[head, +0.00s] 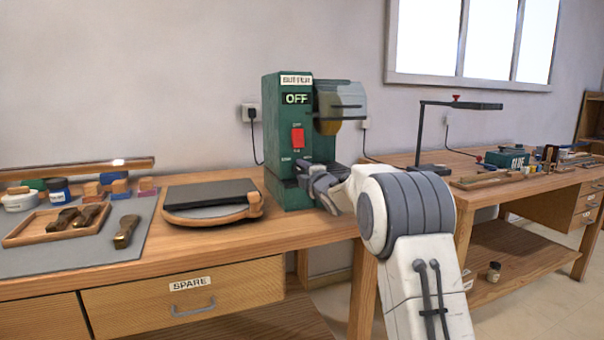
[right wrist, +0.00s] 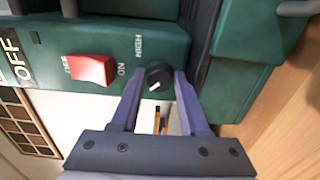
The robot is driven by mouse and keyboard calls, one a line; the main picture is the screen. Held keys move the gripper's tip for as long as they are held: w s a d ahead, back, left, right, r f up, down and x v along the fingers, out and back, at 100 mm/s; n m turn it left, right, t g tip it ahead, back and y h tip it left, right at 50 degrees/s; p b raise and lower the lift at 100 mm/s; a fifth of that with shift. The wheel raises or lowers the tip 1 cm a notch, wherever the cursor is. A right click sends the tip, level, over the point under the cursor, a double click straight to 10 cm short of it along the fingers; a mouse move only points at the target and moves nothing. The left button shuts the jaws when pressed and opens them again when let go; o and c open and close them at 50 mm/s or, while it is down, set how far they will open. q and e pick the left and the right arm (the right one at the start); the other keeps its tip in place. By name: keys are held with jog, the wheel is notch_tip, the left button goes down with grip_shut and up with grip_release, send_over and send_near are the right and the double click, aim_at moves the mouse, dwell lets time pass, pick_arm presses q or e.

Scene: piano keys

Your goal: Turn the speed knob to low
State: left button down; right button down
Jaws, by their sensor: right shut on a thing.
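The green buffer machine (head: 274,130) stands at the back of the workbench, with an OFF display (head: 297,98) and a red switch (head: 297,138) on its front. The speed knob (right wrist: 158,70) is small, round and black with a white pointer mark. In the right wrist view, the mark lies toward the lower left of the knob, and lettering that looks like HIGH is just left of it. My right gripper (head: 303,168) is at the machine's lower front, its two fingers (right wrist: 160,83) shut on either side of the knob. In the head view the gripper covers the knob. My left gripper is out of view.
A hinged board (head: 210,195) lies on the bench left of the machine. A wooden tray (head: 28,232) of brushes sits on a grey mat. The buffing wheel (head: 330,112) sticks out right of the machine. A second bench with a lamp (head: 455,104) stands at right.

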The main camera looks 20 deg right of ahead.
jog(key=shift+a, duration=0.1)
jog(key=shift+c, duration=2)
grip_release()
jog(key=shift+f, duration=0.1)
